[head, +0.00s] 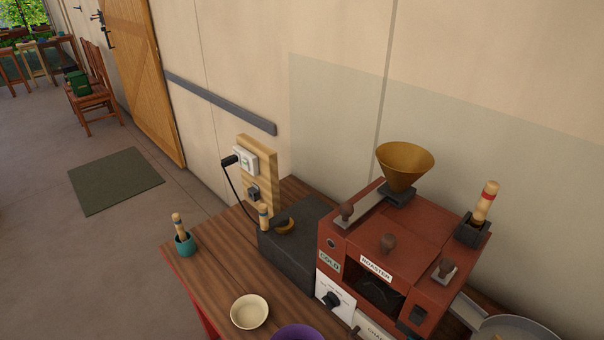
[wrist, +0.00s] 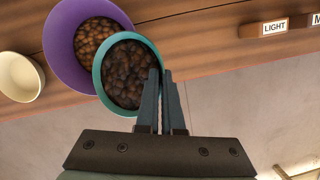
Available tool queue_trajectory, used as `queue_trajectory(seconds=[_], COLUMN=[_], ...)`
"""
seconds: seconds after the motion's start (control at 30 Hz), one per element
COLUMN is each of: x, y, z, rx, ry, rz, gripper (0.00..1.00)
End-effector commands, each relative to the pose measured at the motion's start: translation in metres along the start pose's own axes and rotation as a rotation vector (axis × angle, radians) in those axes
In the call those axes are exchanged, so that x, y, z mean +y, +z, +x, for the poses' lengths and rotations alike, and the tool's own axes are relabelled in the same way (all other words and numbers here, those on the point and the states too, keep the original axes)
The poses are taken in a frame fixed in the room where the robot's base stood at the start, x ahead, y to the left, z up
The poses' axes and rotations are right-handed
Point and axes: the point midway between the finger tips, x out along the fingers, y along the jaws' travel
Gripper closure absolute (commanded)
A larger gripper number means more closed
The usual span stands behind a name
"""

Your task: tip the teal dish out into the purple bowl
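The purple bowl (wrist: 60,60) sits on the wooden table and holds brown beans; in the head view only its rim (head: 298,330) shows at the bottom edge. The teal dish (wrist: 98,75) is full of darker beans and overlaps the bowl's lower right side in the wrist view. It looks level, with the beans still inside. My gripper (wrist: 161,74) is closed with its two fingers at the dish's right rim, pinching it. The fingers hide part of that rim. The dish and my gripper are out of the head view.
A cream bowl (head: 250,311) stands left of the purple bowl. A red roaster (head: 390,245) with a brass funnel (head: 405,165) and a dark block (head: 300,235) stand behind. A teal pot (head: 185,244) holds a brush. A wooden "LIGHT" label block (wrist: 264,29) is at the wrist view's upper right.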

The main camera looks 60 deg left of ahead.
Motion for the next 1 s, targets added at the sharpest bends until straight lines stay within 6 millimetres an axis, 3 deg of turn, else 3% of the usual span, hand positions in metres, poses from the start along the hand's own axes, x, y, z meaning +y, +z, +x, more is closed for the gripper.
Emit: queue_trajectory(seconds=[0.1,0.3,0.67,1.0], x=[0.008,0.01,0.01,0.026], y=[0.007,0.008,0.007,0.016], z=[-0.01,-0.013,-0.013,-0.019], rx=[0.024,0.059,0.06,0.119], ry=[-0.072,-0.156,-0.16,-0.317], rz=[-0.018,-0.039,-0.039,-0.078], gripper=[1.0,1.0,1.0,1.0])
